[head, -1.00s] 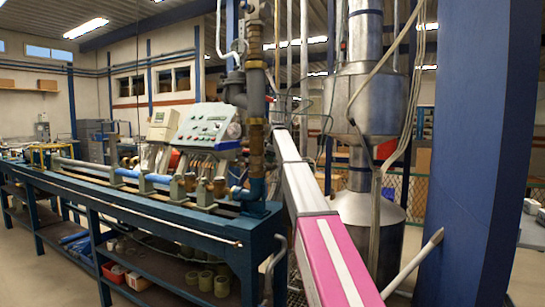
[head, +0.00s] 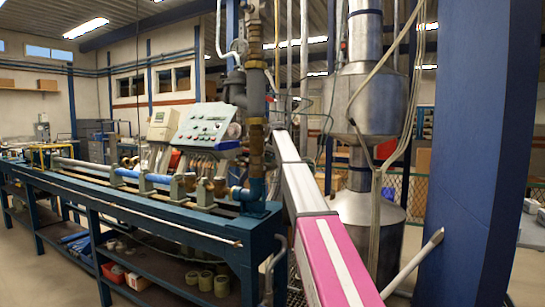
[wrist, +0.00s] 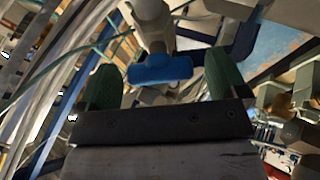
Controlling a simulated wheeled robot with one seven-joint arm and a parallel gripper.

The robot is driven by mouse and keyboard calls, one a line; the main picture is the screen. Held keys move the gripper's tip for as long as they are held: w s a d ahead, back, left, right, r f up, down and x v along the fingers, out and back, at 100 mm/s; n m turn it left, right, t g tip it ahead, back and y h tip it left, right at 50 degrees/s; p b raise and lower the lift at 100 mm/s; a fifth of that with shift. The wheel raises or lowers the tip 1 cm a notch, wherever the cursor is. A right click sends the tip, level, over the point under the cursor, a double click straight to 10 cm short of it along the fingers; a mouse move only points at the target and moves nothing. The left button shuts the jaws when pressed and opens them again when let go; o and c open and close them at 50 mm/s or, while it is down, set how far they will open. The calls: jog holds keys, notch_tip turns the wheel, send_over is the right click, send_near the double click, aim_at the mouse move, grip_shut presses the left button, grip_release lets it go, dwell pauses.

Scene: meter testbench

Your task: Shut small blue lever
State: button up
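A small blue lever (wrist: 160,69) shows in the wrist view, beyond my fingertips and between them in the picture. It lies crosswise under a pale rounded fitting (wrist: 152,20). My gripper (wrist: 162,80) is open, with one green finger on each side and nothing held between them. I cannot tell how far the lever is from the fingers. In the head view my gripper is hidden behind the vertical pipe. A small blue part (head: 229,145) shows just left of that pipe; I cannot tell if it is the same lever.
The blue test bench (head: 180,228) carries a pipe run and a control panel (head: 203,126). A vertical brown pipe (head: 256,110) stands at its right end, close to my arm. A steel tank (head: 372,105) and a blue column (head: 470,150) stand at the right.

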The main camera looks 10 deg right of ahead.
jog(key=v, duration=1.1)
jog(key=shift+w+f, duration=0.1)
